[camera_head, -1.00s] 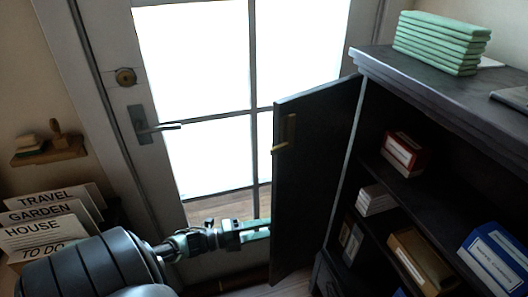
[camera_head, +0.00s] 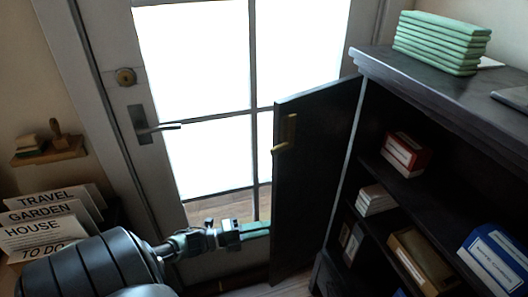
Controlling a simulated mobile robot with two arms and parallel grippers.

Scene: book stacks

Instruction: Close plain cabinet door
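The plain dark cabinet door (camera_head: 312,190) stands wide open, hinged at the left side of the black cabinet (camera_head: 425,85). My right gripper is out of view.
The cabinet shelves hold a red box (camera_head: 405,153), a tan box (camera_head: 422,262) and a blue box (camera_head: 494,258). Green books (camera_head: 440,42) are stacked on top. A glazed white door (camera_head: 152,100) stands behind. Labelled folders (camera_head: 45,230) are at the lower left.

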